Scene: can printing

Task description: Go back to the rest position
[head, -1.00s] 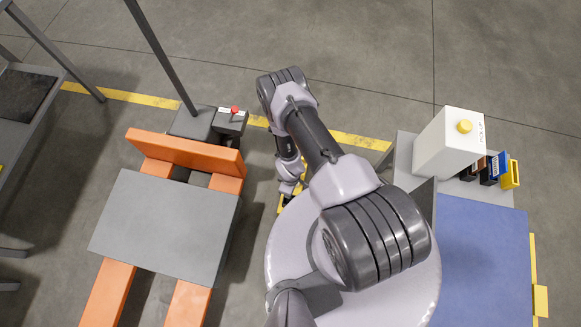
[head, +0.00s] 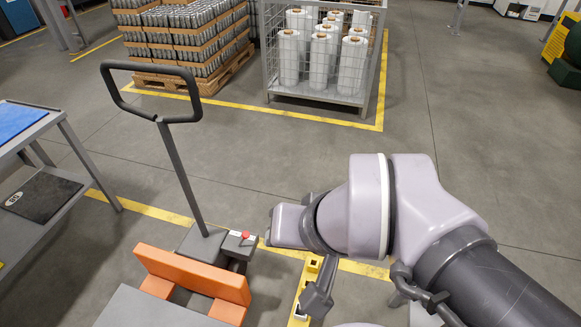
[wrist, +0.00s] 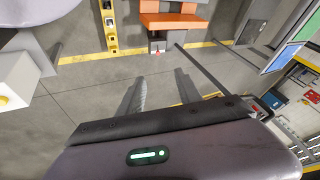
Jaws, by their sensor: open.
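My gripper (wrist: 160,72) is open and empty in the wrist view. Its two grey fingers stand apart above bare concrete floor, touching nothing. In the head view my arm is bent across the lower right, its pale wrist end above the floor right of the pallet truck (head: 195,273). My fingers are hard to make out there. The orange truck also shows upside down at the top of the wrist view (wrist: 172,20).
A grey table (head: 20,135) with a blue top stands at left. A wire cage (head: 270,70) of white rolls (head: 324,60) and a pallet of stacked cans (head: 185,45) stand at the back. The truck's handle (head: 150,90) rises left of my arm. Floor beyond is clear.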

